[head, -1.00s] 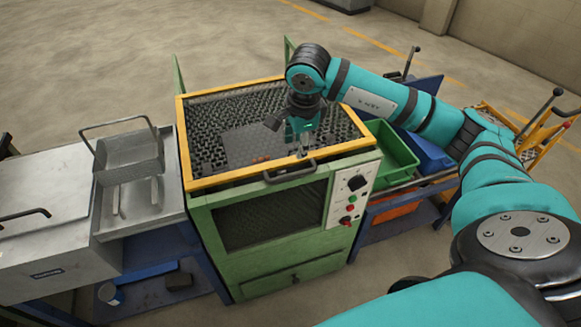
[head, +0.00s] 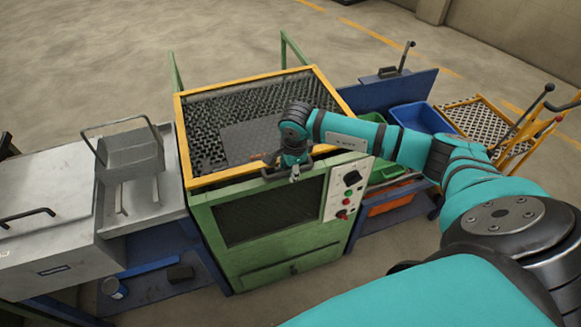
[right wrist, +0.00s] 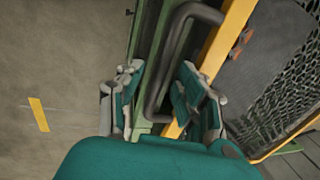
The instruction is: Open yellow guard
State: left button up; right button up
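The yellow guard (head: 222,176), a yellow frame with dark mesh, lies flat over the top of the green machine (head: 232,275). Its dark bar handle (head: 268,170) is on the front edge, partly hidden by my right gripper (head: 292,176). In the right wrist view the guard's yellow edge (right wrist: 229,35) and the handle (right wrist: 172,62) show close up. There my right gripper (right wrist: 158,98) is open, with one finger on each side of the handle; contact cannot be told. My left gripper is not in view.
A control panel (head: 345,190) with knobs is on the machine's front right. Green (head: 391,168) and blue (head: 422,117) bins stand to the right. The floor in front is free.

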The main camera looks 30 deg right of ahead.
jog(key=shift+c, duration=0.4)
grip_shut()
